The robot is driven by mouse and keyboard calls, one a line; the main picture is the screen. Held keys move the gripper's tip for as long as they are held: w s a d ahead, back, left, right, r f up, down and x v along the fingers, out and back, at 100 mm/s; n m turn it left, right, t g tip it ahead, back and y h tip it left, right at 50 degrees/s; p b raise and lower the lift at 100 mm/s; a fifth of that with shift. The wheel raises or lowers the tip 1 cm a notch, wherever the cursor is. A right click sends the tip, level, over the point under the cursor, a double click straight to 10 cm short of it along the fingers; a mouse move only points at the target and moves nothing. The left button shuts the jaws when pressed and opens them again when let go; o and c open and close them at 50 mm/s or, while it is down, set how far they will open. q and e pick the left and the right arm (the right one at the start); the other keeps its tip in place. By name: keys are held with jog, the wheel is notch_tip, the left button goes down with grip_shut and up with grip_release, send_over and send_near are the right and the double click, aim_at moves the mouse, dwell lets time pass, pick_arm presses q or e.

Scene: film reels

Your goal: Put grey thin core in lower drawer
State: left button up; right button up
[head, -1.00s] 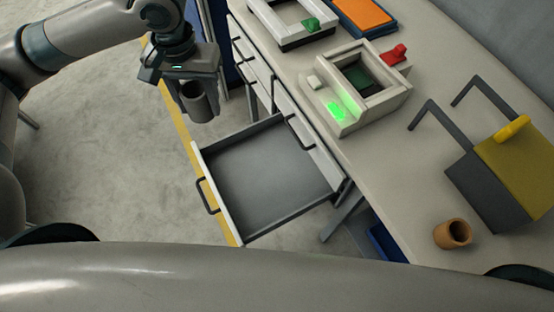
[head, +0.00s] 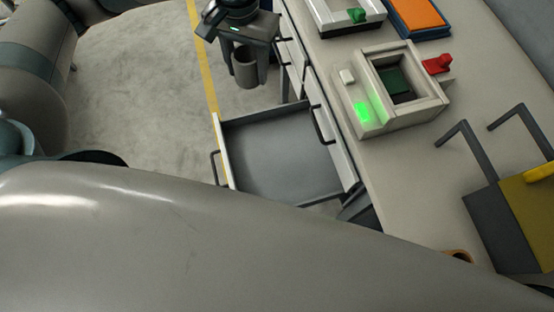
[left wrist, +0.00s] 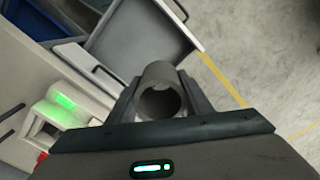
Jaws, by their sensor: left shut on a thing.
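The grey thin core (head: 245,70) is a dark grey hollow tube. My left gripper (head: 246,78) is shut on it and holds it in the air near the far end of the open drawer. In the left wrist view the core (left wrist: 161,90) sits between the two fingers (left wrist: 160,98) with its open end towards the camera. The open lower drawer (head: 283,160) is pulled out from the bench and looks empty; it also shows in the left wrist view (left wrist: 142,35). My right gripper is not in view.
On the bench stand a pale device with a green light (head: 402,88), a red knob (head: 437,64), a grey and yellow rack (head: 500,215) and an orange tray (head: 422,16). A brown core (head: 459,255) is partly hidden by my body. Closed drawers (head: 292,52) lie beyond the open one.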

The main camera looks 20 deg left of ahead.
pick_arm(q)
jog(key=s+d+f+m+p, duration=0.3)
jog(key=d+f+m, duration=0.2)
jog(key=f+m, duration=0.2)
jog(key=s+d+f+m+p, duration=0.2)
jog(key=d+f+m, duration=0.4)
jog(key=f, duration=0.5)
jog(key=s+d+f+m+p, duration=0.3)
jog(key=d+f+m, duration=0.3)
jog(key=f+m, duration=0.2)
notch_tip(320, 180, down, 2)
jog(key=shift+s+f+m+p, duration=0.1)
jog(key=shift+s+m+p, duration=0.2)
jog(key=shift+s+m, duration=0.15)
jog(key=w+a+f+b, duration=0.2)
jog(key=a+b, duration=0.1)
jog(key=w+a+f+b, duration=0.2)
jog(key=a+b, duration=0.1)
jog(key=w+a+f+b, duration=0.2)
jog(key=a+b, duration=0.1)
jog(key=b, duration=0.1)
jog(key=shift+f, duration=0.4)
jog(key=shift+w+a, duration=0.2)
jog(key=shift+a, duration=0.2)
